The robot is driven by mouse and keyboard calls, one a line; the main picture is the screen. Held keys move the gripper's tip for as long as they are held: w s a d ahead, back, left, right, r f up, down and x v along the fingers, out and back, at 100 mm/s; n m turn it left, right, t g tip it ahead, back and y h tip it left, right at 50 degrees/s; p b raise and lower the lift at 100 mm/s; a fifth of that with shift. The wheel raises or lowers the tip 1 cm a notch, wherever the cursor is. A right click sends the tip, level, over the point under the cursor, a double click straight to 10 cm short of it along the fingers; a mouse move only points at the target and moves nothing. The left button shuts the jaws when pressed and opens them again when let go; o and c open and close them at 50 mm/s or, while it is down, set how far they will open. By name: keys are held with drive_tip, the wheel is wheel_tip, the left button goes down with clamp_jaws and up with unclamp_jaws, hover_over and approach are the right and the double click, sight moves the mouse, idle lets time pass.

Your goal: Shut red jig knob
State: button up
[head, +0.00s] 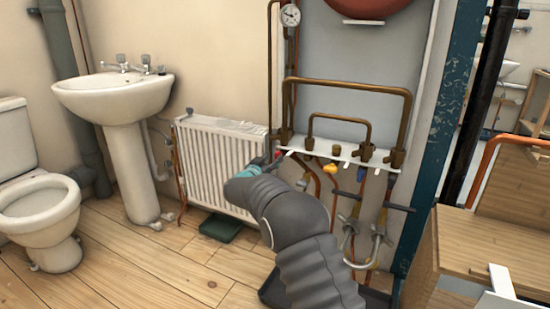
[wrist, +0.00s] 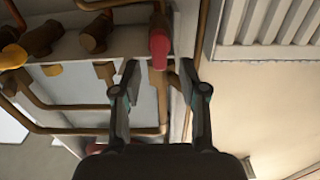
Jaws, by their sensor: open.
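The red jig knob (wrist: 159,48) is in the upper middle of the wrist view, on the white jig rail (wrist: 72,47) beside a vertical copper pipe. In the head view the red knob (head: 278,154) shows only as a small red patch at the left end of the rail (head: 345,153), partly hidden by my arm. My gripper (wrist: 160,78) is open, with one finger on each side of the line to the red knob. The knob appears just beyond the fingertips, and nothing is held. In the head view my gripper (head: 262,163) is small and partly hidden.
A yellow knob (head: 330,168) and copper pipes (head: 340,84) are on the jig to the right. A white radiator (head: 215,160) stands close on the left. A sink (head: 115,95) and toilet (head: 40,220) are farther left. A wooden bench (head: 490,245) is at right.

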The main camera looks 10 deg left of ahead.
drive_tip(key=shift+x, duration=1.45)
clamp_jaws()
